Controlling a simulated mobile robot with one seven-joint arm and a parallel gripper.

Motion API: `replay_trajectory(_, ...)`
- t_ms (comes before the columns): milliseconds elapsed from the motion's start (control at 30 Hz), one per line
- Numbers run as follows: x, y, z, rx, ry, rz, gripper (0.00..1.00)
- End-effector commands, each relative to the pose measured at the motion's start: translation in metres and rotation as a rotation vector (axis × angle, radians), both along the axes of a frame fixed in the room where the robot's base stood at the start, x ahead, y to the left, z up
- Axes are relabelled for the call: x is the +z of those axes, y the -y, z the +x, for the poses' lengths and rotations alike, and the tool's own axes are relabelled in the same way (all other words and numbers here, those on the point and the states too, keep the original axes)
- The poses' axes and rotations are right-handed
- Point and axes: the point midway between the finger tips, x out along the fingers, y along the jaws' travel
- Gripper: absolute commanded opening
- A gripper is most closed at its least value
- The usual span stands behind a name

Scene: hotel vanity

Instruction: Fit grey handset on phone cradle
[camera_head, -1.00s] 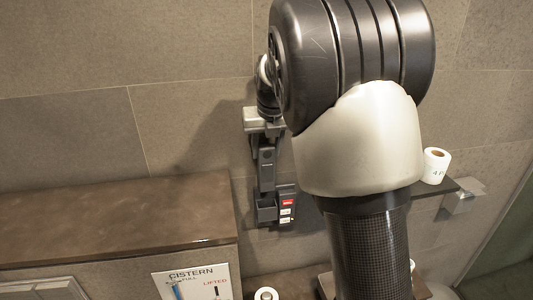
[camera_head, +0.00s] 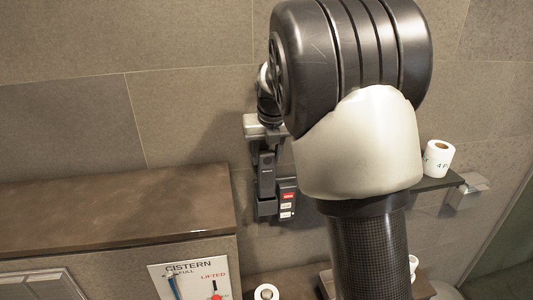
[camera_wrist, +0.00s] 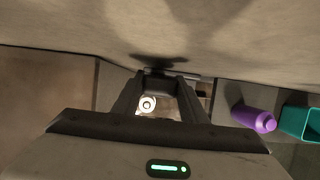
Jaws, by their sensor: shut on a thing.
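The dark grey handset (camera_head: 266,168) hangs upright against the tiled wall in the head view. My gripper (camera_head: 266,142) is shut on its upper part. The phone cradle (camera_head: 287,198) is on the wall, with a red label and pale buttons on its right and a dark cup at its lower left. The handset's lower end is at the cup's mouth; I cannot tell how deep it sits. In the wrist view my gripper (camera_wrist: 160,84) has the dark handset end (camera_wrist: 157,85) between its fingers. My arm hides the area right of the cradle.
A brown ledge (camera_head: 110,212) is at left, with a cistern sign (camera_head: 190,270) below. A paper roll (camera_head: 438,158) stands on a dark shelf at right. The wrist view shows a purple bottle (camera_wrist: 254,118) and a teal container (camera_wrist: 298,121) at right.

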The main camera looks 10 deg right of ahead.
Motion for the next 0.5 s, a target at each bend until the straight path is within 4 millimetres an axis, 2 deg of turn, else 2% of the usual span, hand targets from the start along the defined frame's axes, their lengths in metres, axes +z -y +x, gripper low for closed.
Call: replay_trajectory(500,-0.033,0.000,0.000,0.000,0.000,0.000,0.00)
